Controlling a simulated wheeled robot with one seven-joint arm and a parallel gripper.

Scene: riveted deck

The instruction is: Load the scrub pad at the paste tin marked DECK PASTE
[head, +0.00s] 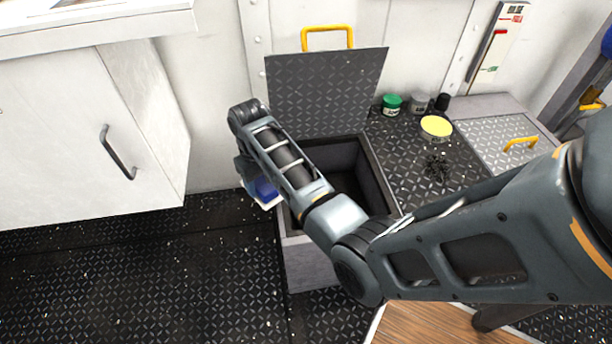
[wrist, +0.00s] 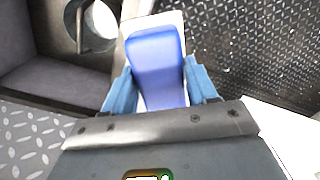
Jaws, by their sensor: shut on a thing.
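The scrub pad is a blue block (wrist: 157,60) on a white pad; it also shows in the head view (head: 266,188). My gripper (wrist: 158,84) is shut on the blue block, with a pale blue finger on each side. In the head view my arm mostly hides the gripper, beside the left side of the open bin. An open tin with a yellow top (head: 436,127) stands on the dark locker top to the right, apart from the gripper. A green-lidded tin (head: 391,103) and a grey tin (head: 420,103) stand behind it. I cannot read DECK PASTE on any tin.
The open bin (head: 296,258) has its lid (head: 325,92) raised against the wall. A black jar (head: 442,101) and a dark tangled clump (head: 437,168) are on the locker top. A white cabinet (head: 70,140) is at left. The deck at lower left is clear.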

